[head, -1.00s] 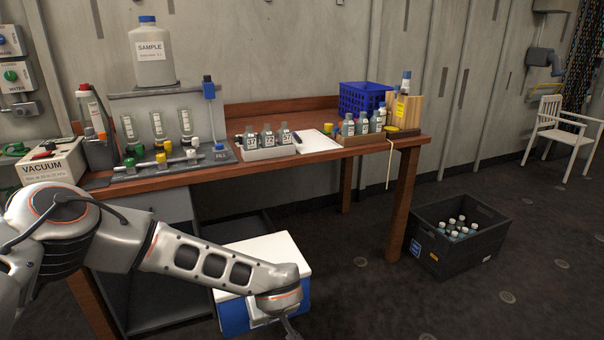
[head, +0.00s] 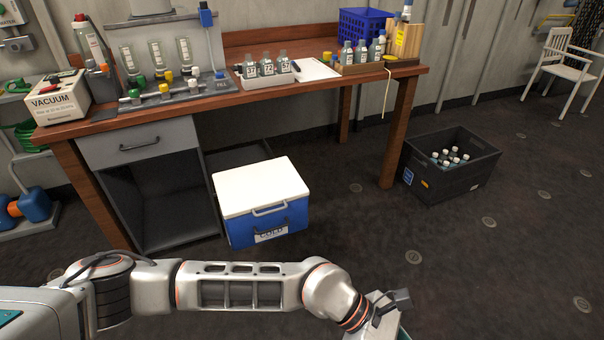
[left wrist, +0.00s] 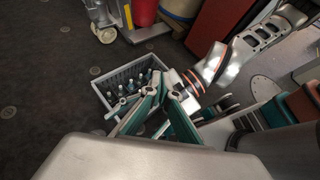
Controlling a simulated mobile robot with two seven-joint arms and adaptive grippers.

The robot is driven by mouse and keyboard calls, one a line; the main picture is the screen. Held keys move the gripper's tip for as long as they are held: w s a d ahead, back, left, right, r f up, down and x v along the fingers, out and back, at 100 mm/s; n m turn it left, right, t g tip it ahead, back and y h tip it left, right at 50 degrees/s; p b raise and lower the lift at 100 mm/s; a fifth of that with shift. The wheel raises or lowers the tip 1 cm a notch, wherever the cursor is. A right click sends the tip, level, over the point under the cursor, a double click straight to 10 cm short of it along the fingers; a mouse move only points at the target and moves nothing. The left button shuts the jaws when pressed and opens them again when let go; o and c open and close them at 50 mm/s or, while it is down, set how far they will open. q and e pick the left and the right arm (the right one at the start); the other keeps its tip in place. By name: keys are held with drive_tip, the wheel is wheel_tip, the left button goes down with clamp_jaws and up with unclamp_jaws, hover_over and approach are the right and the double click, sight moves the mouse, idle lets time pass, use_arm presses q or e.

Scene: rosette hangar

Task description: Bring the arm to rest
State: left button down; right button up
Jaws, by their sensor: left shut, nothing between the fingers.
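My left arm reaches across the bottom of the head view from the left, its forearm level and its wrist bent down. My left gripper (head: 391,312) is at the bottom edge, cut off by the frame, over open floor right of the cooler. In the left wrist view my left gripper (left wrist: 153,100) has green-sided fingers that look closed and empty. Another of my arms, grey with orange rings, comes in from the upper right there.
A blue-and-white cooler (head: 262,190) stands before the wooden workbench (head: 215,97). A black crate (head: 448,180) of bottles is on the floor at right. In the left wrist view a grey crate (left wrist: 104,92) with bottles lies beyond the fingers. Floor between cooler and black crate is clear.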

use_arm(q)
drive_tip(key=s+d+r+n+h, duration=0.2)
drive_tip(key=d+r+n+h, duration=0.25)
drive_tip(key=r, duration=0.45)
drive_tip(key=w+a+r+n+t+h+p, duration=0.2)
drive_tip(key=w+r+n+t+h, duration=0.35)
drive_tip(key=r+n, duration=0.45)
drive_tip(key=w+a+f+n+t+y+p, duration=0.2)
drive_tip(key=w+a+f+n+t+y, duration=0.15)
drive_tip(key=w+a+n+t, duration=1.2)
drive_tip(key=s+a+f+n+y+p, duration=0.1)
drive_tip(key=s+a+f+n+y, duration=0.2)
drive_tip(key=a+f+n+y, duration=0.9)
drive_tip(key=s+a+f+n+g+y+p, duration=0.1)
drive_tip(key=s+a+f+n+g, duration=0.1)
drive_tip(key=s+a+f+n, duration=0.4)
drive_tip(key=s+a+f+n+g+y, duration=0.1)
drive_tip(key=s+a+f+n+g, duration=0.2)
drive_tip(key=s+a+f+n, duration=0.3)
drive_tip(key=a+f, duration=0.4)
drive_tip(key=a, duration=0.1)
drive_tip(key=shift+s+a+n+p, duration=0.3)
drive_tip(key=shift+a+p, duration=0.05)
use_arm(e)
drive_tip(key=r, duration=0.1)
drive_tip(key=s+r, duration=0.1)
drive_tip(key=r, duration=0.1)
drive_tip(key=shift+s+a+g, duration=0.25)
drive_tip(key=shift+s+g, duration=0.05)
drive_tip(key=shift+s, duration=0.05)
